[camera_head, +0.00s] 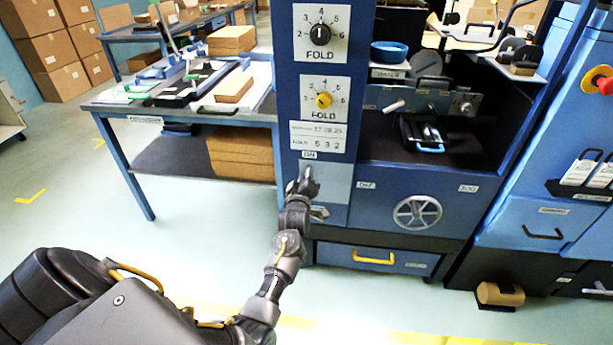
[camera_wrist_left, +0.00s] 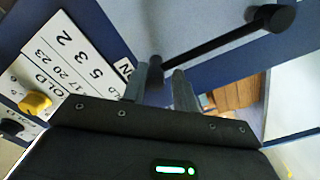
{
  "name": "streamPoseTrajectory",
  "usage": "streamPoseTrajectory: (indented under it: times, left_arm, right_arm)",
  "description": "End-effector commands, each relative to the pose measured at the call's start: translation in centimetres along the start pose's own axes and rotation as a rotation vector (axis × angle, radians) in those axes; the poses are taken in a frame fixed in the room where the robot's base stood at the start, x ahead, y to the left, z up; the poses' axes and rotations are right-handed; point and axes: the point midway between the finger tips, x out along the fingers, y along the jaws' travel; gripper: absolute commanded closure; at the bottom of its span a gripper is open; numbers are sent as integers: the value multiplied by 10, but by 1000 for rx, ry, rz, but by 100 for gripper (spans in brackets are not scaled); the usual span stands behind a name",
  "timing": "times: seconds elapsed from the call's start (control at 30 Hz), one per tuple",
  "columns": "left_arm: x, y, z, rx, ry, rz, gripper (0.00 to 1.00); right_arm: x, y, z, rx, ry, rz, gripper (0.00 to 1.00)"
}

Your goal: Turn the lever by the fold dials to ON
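The lever is a black bar (camera_wrist_left: 215,48) on a pale plate (camera_head: 338,184) below the fold dials. In the left wrist view it runs from a round pivot at the upper right to a tip near the label by the number card. The ON label (camera_head: 309,155) sits above the plate's left side. My left gripper (camera_head: 304,178) is at the plate, just below that label, and hides most of the lever in the head view. Its fingers (camera_wrist_left: 160,84) are apart, with the lever's tip at or between the fingertips; contact cannot be told. My right gripper is not in view.
Above are a black fold dial (camera_head: 320,34), a yellow fold dial (camera_head: 323,100) and a number card (camera_head: 318,137). A handwheel (camera_head: 417,212) is to the right, a yellow-handled drawer (camera_head: 374,257) below. A loaded table (camera_head: 130,105) stands left.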

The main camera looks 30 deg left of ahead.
Motion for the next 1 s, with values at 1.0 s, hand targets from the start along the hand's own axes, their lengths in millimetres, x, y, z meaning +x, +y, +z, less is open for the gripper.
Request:
streamPoseTrajectory:
  times: [1.0]
  left_arm:
    - [-91,1,0,-2,0,0,54]
  right_arm:
    - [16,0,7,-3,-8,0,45]
